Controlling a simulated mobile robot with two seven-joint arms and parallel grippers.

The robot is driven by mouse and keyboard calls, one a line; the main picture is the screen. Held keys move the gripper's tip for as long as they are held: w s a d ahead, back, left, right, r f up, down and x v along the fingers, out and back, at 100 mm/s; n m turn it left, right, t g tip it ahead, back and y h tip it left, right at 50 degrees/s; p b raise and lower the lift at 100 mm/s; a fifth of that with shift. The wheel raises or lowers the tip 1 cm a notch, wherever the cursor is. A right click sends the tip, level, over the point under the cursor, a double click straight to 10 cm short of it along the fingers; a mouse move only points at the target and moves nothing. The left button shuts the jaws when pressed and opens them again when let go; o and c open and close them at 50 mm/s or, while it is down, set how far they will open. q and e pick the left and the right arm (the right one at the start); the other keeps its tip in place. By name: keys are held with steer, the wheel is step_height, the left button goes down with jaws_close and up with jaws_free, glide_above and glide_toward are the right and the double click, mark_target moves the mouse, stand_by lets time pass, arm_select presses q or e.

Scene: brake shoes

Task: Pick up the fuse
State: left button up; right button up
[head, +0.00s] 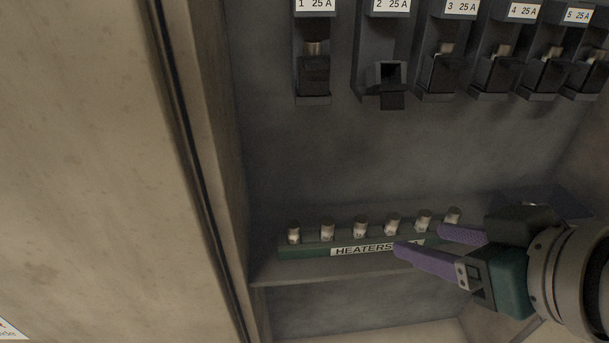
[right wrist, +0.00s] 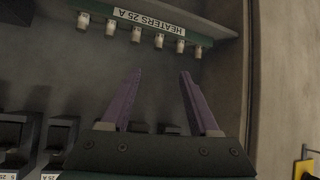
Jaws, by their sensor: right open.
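Several small fuses with pale metal caps stand upright in a row in a green rack (head: 300,252) labelled "HEATERS", on a shelf in the cabinet. The leftmost fuse (head: 294,232) and the third fuse (head: 360,229) show clearly in the head view. The row also shows at the top of the right wrist view, where one end fuse (right wrist: 83,21) is at the left. My right gripper (head: 418,239) has purple fingers, open and empty. Its fingertips overlap the right part of the rack in the head view. In the right wrist view the fingers (right wrist: 161,72) point toward the rack, with nothing between them.
Black fuse holders labelled "25 A" hang on the back wall above. Holder 2 (head: 385,85) is swung open with an empty socket; holder 1 (head: 313,75) holds a fuse. A dark flat pad (head: 568,203) lies right of the rack. The cabinet's side edge (head: 205,170) bounds the left.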

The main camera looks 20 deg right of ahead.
mark_target(397, 225)
steer(key=w+d+f+t+b, duration=0.1)
steer(key=w+f+t+b, duration=0.1)
steer(key=f+b, duration=0.2)
steer(key=w+d+f+t+b, duration=0.2)
steer(key=f+b, duration=0.2)
steer(key=b, duration=0.3)
steer(key=w+d+f+t+b, duration=0.2)
steer(key=f+t+b, duration=0.1)
steer(key=f+b, duration=0.1)
steer(key=shift+w+d+m+b, duration=0.15)
steer(key=shift+m+b, duration=0.25)
steer(key=shift+b, duration=0.35)
steer(key=shift+w+d+t, duration=0.1)
steer(key=shift+t, duration=0.2)
steer(key=w, duration=0.2)
steer(key=w+b, duration=0.1)
steer(key=w, duration=0.1)
steer(key=shift+r, duration=0.2)
steer(key=w+b, duration=0.2)
steer(key=w, duration=0.3)
steer(key=shift+w, duration=0.15)
steer(key=shift+w+b, duration=0.3)
steer(key=shift+w, duration=0.05)
arm_select(q)
step_height(397, 225, down, 23)
steer(key=shift+f, duration=0.1)
arm_select(e)
steer(key=shift+s, duration=0.1)
